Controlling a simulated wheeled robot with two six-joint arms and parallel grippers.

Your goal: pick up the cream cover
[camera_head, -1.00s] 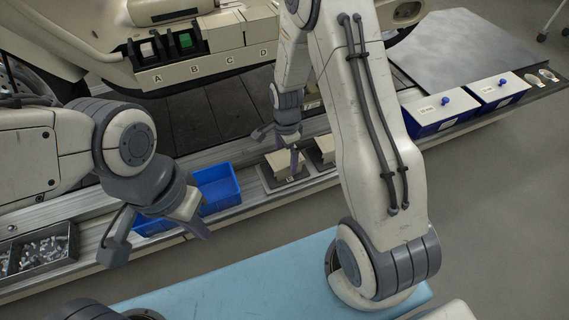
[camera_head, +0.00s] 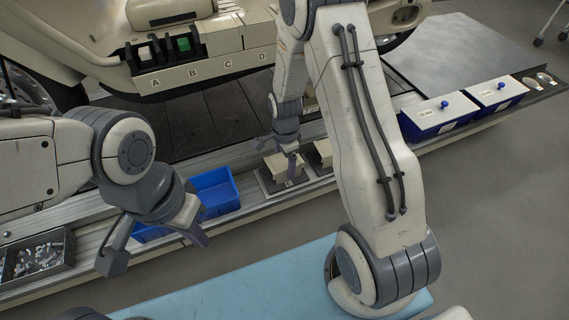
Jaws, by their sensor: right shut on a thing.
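A cream cover (camera_head: 279,164) sits at a dark pad (camera_head: 268,184) on the conveyor's near ledge. My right gripper (camera_head: 281,153) reaches down to it from above and is shut on it. One finger shows in front of the cover, and the contact is small and partly hidden. I cannot tell whether the cover is clear of the pad. A second cream cover (camera_head: 323,150) sits just to the right, partly hidden by my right arm. My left gripper (camera_head: 153,252) is open and empty, with fingers wide apart, in front of the ledge at the left.
A blue bin (camera_head: 216,190) stands on the ledge left of the covers. A grey tray of metal parts (camera_head: 36,262) is at far left. Two blue boxes with white lids (camera_head: 438,112) stand at right. A cream vehicle body (camera_head: 205,70) with lettered slots is behind. A light-blue surface (camera_head: 235,287) lies in front.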

